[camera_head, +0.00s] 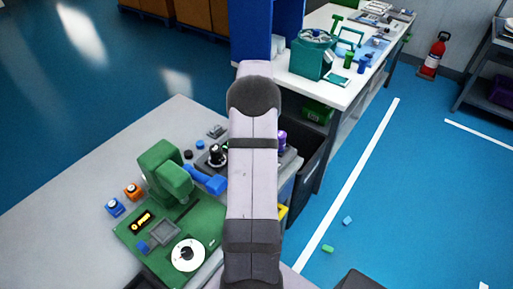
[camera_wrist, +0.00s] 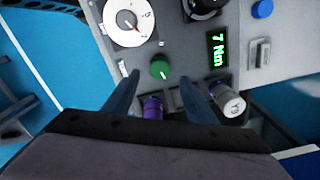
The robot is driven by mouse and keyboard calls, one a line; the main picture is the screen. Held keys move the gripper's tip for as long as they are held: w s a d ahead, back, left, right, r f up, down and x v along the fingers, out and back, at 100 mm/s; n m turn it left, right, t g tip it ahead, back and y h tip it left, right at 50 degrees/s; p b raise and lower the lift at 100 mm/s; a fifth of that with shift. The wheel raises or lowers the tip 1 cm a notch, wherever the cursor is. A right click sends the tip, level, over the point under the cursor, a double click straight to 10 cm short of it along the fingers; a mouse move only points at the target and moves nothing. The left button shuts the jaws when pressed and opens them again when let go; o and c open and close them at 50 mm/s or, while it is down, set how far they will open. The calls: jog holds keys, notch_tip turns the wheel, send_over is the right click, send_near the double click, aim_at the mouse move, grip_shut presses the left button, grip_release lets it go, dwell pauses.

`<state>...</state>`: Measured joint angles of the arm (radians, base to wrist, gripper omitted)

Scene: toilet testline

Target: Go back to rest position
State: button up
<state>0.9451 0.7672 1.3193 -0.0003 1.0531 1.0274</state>
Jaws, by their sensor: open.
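In the wrist view my gripper (camera_wrist: 159,78) is open. Its two dark fingers point at a grey panel (camera_wrist: 185,50). A green knob (camera_wrist: 159,68) on the panel shows between the fingertips. A purple cylinder (camera_wrist: 153,107) shows between the fingers lower down; whether a finger touches it I cannot tell. A white-grey cylinder (camera_wrist: 232,103) is to the right of the right finger. In the head view my arm stretches over the middle of the picture, and the gripper is hidden behind it. A purple part (camera_head: 282,140) shows just right of the arm.
The panel has a white dial (camera_wrist: 128,20) and a "7 Nm" display (camera_wrist: 217,50). In the head view a green machine (camera_head: 165,170) with a blue handle stands on a grey table (camera_head: 85,165), left of my arm. A white bench (camera_head: 350,92) stands behind. Small pieces (camera_head: 328,249) lie on the blue floor.

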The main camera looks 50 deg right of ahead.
jog(key=shift+r, duration=0.75)
